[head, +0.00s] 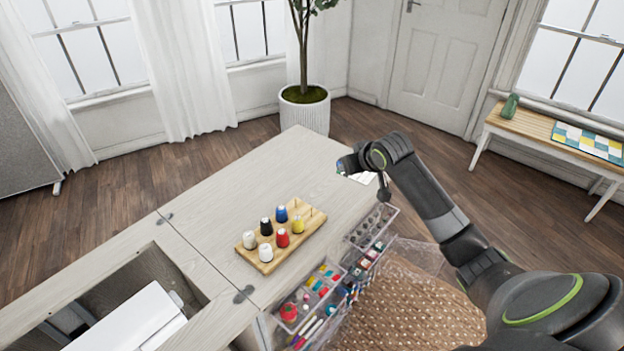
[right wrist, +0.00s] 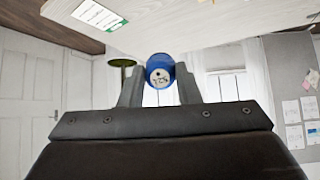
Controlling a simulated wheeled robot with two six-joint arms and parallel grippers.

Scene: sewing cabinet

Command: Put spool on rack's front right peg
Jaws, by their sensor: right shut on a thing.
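A blue spool (right wrist: 159,72) is between the fingers of my right gripper (right wrist: 160,90), which is shut on it; its round pale end faces the wrist camera. In the head view my right gripper (head: 344,166) is over the cabinet's right edge, beyond and to the right of the wooden rack (head: 259,266); the held spool is hard to make out there. The rack carries white, black, blue, yellow and red spools in two rows. Bare pegs (head: 311,208) show at its far right end. My left gripper is not in view.
The pale cabinet top (head: 300,160) is clear beyond the rack. A printed card (right wrist: 98,17) lies near its edge. Clear bins (head: 330,290) of sewing supplies hang along the right side. An open well with a white machine (head: 130,325) is at lower left.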

